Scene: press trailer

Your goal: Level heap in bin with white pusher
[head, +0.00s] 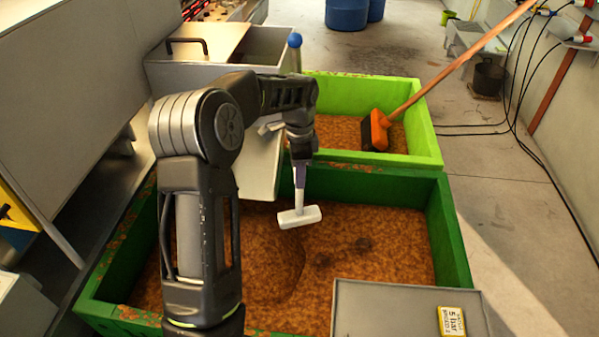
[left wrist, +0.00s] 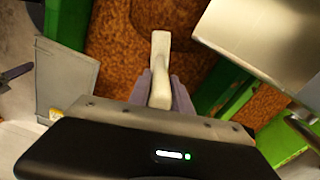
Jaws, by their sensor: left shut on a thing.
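The white pusher (head: 299,216) hangs from my left gripper (head: 300,172), which is shut on its handle, with the pusher's wide head downward. In the head view the head is over the brown heap (head: 385,232) in the dark green bin (head: 453,235); whether it touches the heap I cannot tell. The heap has a rounded mound or hollow at centre left, partly behind my left arm, and a few dark patches. In the left wrist view the pusher (left wrist: 160,65) sits between the two purple-grey fingers (left wrist: 160,90). My right gripper is not in view.
A light green bin (head: 425,130) behind holds similar material and a brush with an orange head (head: 375,131) and long wooden handle. A metal chute (head: 255,165) reaches the dark bin's back edge. A grey panel with a yellow label (head: 451,321) covers its front right.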

